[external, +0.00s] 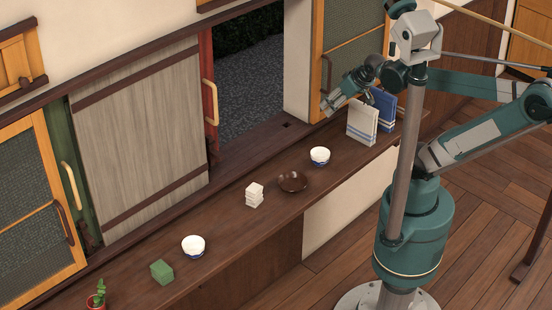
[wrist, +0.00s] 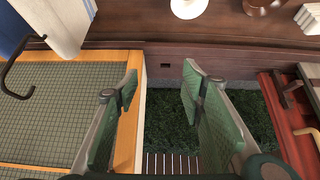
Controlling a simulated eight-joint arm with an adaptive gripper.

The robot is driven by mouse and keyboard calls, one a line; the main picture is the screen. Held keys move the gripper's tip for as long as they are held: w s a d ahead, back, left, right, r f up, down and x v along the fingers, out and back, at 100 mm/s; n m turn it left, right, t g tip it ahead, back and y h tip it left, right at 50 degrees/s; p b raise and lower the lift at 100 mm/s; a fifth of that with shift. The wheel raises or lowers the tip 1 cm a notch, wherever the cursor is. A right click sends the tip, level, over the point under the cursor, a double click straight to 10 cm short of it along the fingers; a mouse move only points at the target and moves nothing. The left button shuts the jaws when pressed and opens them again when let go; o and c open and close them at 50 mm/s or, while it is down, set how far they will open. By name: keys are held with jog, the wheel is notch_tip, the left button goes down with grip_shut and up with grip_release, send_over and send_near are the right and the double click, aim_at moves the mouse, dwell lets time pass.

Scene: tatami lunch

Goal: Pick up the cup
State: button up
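Two small white cups with blue lower parts stand upright on the long wooden counter (external: 226,228) in the external view. One cup (external: 319,155) is right of the brown dish; the other cup (external: 193,245) is further left, beside the green cube. A white cup (wrist: 187,8) also shows at the top edge of the wrist view, partly cut off. My gripper (external: 328,104) is raised above the counter's right part, apart from both cups. In the wrist view my gripper (wrist: 161,82) has its two green fingers spread wide, with nothing held between them.
A brown dish (external: 293,181), a white stack (external: 254,196), a green cube (external: 162,272) and a potted cactus (external: 97,298) stand along the counter. White (external: 362,123) and blue (external: 384,108) upright things with striped lower parts stand near my gripper. Bare counter separates the small items.

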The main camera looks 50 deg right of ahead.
dwell(0.3)
jog(key=o, duration=0.7)
jog(key=shift+o, duration=0.2)
jog(key=a+f+m+g+p, duration=0.3)
jog(key=f+m, duration=0.3)
jog(key=m, duration=0.1)
jog(key=a+f+m+g+p, duration=0.3)
jog(key=f+m+g, duration=0.1)
jog(key=f+m, duration=0.3)
jog(key=shift+w+m+p, duration=0.35)
jog(key=shift+m, duration=0.25)
jog(key=shift+f, duration=0.1)
jog(key=shift+f+b, duration=0.35)
jog(key=shift+f, duration=0.8)
